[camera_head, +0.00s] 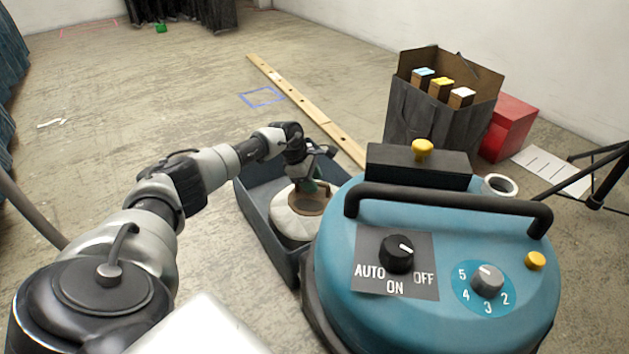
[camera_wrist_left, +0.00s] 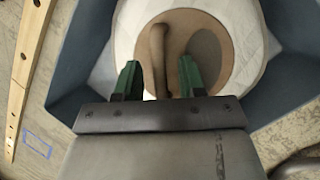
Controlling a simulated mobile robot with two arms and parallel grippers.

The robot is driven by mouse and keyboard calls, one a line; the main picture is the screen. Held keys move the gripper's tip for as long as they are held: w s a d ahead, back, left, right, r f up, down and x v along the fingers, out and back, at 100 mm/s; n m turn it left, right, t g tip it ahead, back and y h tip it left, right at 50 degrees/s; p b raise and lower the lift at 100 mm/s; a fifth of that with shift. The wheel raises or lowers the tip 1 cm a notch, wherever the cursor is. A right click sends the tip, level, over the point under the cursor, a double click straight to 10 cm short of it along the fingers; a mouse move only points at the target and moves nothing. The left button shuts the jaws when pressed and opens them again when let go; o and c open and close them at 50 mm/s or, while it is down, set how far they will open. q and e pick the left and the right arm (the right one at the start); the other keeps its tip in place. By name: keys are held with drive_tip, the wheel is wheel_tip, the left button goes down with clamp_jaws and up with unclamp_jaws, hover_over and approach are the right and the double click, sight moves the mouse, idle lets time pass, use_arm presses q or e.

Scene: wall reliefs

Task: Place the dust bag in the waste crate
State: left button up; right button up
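The dust bag (camera_head: 293,222) is white with a round brown collar and a brown strap. It sits inside the blue-grey waste crate (camera_head: 262,226), and in the left wrist view the bag (camera_wrist_left: 128,28) shows with crate walls (camera_wrist_left: 85,50) on both sides. My left gripper (camera_head: 312,186) is just over the collar. In the left wrist view its green fingers (camera_wrist_left: 160,75) are apart, one on each side of the strap, with gaps visible. The wrist hides part of the bag. My right gripper is not in view.
A blue vacuum (camera_head: 335,270) with dials and a black handle stands right of the crate. Behind it are a dark bag of boxed items (camera_head: 420,115), a red box (camera_head: 508,128) and a tape roll (camera_head: 500,185). A wooden strip (camera_head: 310,110) lies behind the crate. The left floor is mostly clear.

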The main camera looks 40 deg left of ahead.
use_arm(q)
drive_tip(key=p+v, duration=0.5)
drive_tip(key=v, duration=0.5)
drive_tip(key=shift+r+p, duration=0.3)
drive_tip(key=shift+p, duration=0.05)
drive_tip(key=shift+a, duration=0.1)
